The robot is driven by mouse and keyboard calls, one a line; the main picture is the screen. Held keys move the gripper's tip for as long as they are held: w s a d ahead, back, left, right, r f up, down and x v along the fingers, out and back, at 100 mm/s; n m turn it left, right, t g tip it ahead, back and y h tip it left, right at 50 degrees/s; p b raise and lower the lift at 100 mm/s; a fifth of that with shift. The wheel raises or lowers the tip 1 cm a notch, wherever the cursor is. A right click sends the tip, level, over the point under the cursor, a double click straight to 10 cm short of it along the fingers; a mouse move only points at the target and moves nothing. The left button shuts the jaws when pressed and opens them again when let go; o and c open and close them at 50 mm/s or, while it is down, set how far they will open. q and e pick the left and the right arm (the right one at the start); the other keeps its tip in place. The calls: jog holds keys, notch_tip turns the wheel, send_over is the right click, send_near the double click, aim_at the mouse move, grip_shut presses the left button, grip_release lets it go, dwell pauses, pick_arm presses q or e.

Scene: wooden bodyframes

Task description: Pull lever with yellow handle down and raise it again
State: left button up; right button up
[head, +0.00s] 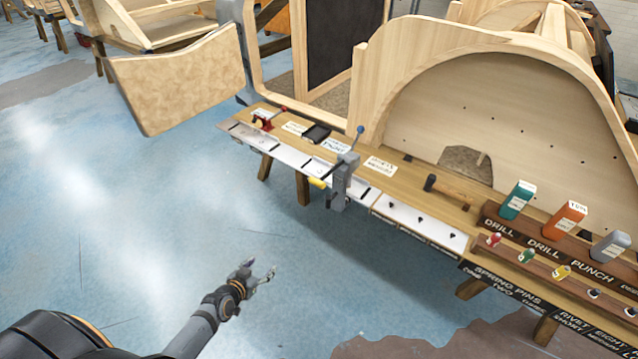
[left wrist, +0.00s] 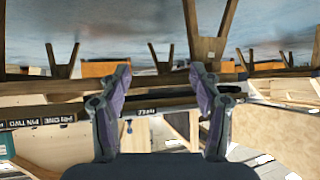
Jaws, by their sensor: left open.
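A lever with a yellow handle (head: 317,183) sits low on the left side of a grey upright device (head: 343,180) at the front edge of the wooden bench. A dark rod joins the handle to the device. A rod with a blue knob (head: 360,129) stands up from its top. My left gripper (head: 263,268) is open and empty over the blue floor, in front of and below the handle, clearly apart from it. Its two spread fingers also show in the left wrist view (left wrist: 160,76). I cannot make out the yellow handle there. My right gripper is not in view.
The bench (head: 277,126) carries a small red device (head: 267,121), a hammer (head: 447,190) and coloured boxes such as a green one (head: 517,200). A large arched wooden frame (head: 385,62) stands behind. The blue floor (head: 130,220) before the bench is clear.

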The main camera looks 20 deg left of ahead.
pick_arm(q)
jog(key=w+d+r+m+t+h+b, duration=0.1)
jog(key=w+d+r+t+h, duration=0.15)
jog(key=r, duration=0.65)
jog(key=w+d+r+m+t+h, duration=0.1)
jog(key=w+d+r+t, duration=0.2)
jog(key=r, duration=0.6)
jog(key=m+h, duration=0.1)
jog(key=h, duration=0.1)
send_near(316, 182)
jog(key=x, duration=1)
jog(key=shift+w+d, duration=0.1)
jog(key=shift+w, duration=0.25)
jog(key=shift+f, duration=0.1)
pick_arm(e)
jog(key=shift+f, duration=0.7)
pick_arm(q)
grip_shut()
